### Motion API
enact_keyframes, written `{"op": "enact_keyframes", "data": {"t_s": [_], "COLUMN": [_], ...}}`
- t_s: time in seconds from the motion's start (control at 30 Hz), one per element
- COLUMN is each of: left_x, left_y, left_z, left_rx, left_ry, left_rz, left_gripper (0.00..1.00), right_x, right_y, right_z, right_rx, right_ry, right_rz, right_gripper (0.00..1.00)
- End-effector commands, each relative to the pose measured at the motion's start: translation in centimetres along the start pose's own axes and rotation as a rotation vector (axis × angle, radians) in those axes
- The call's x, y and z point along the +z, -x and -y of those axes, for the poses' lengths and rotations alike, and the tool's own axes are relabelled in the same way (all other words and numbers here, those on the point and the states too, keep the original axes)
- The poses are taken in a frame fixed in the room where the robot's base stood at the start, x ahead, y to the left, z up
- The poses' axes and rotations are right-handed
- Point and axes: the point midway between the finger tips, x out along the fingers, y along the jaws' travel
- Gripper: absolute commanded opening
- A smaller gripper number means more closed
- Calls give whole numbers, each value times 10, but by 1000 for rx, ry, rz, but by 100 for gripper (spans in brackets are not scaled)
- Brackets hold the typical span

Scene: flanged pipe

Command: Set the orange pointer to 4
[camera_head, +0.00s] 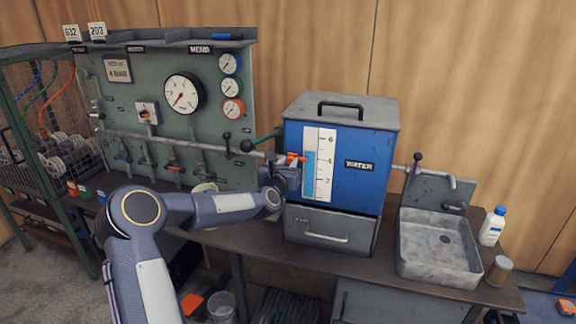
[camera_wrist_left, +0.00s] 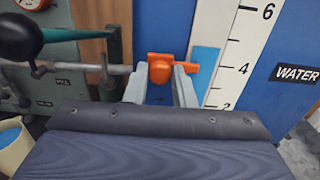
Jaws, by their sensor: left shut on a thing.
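The orange pointer (camera_wrist_left: 163,68) sits at the left edge of the white scale (camera_wrist_left: 236,50) on the blue water tank, and also shows in the head view (camera_head: 292,156). Its tip points right and looks about level with the 4 in both views; the slanted view leaves the exact reading uncertain. My left gripper (camera_wrist_left: 160,75) is shut on the pointer, with one finger on each side of its body. In the head view my left gripper (camera_head: 289,163) partly hides the pointer. The scale (camera_head: 319,165) shows 2, 4 and 6. My right gripper is not in view.
A light-blue strip (camera_head: 309,175) lies beside the scale. A horizontal pipe (camera_head: 180,140) with valves runs left of the blue tank (camera_head: 360,180). A gauge panel (camera_head: 135,95) stands at left. A sink (camera_head: 437,245) and a white bottle (camera_head: 492,226) are at right.

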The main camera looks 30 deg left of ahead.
Motion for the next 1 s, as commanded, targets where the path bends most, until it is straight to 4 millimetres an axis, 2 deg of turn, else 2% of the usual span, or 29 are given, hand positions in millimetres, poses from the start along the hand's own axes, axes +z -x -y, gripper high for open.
{"op": "enact_keyframes", "data": {"t_s": [0.03,0.07,0.2,0.47,0.57,0.8,1.0], "left_x": [0,0,0,0,-1,-2,-1], "left_y": [0,0,0,1,7,47,72], "left_z": [0,0,0,0,0,-1,0], "left_rx": [-1,-1,-1,0,0,1,0], "left_ry": [0,0,0,0,0,-2,-1], "left_rz": [-1,0,0,0,-1,-1,-1], "left_gripper": [0,27,44,44,44,44,44], "right_x": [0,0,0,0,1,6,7], "right_y": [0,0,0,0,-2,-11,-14], "right_z": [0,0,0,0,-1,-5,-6], "right_rx": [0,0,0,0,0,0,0], "right_ry": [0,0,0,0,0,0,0], "right_rz": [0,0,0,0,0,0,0], "right_gripper": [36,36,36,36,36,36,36]}}
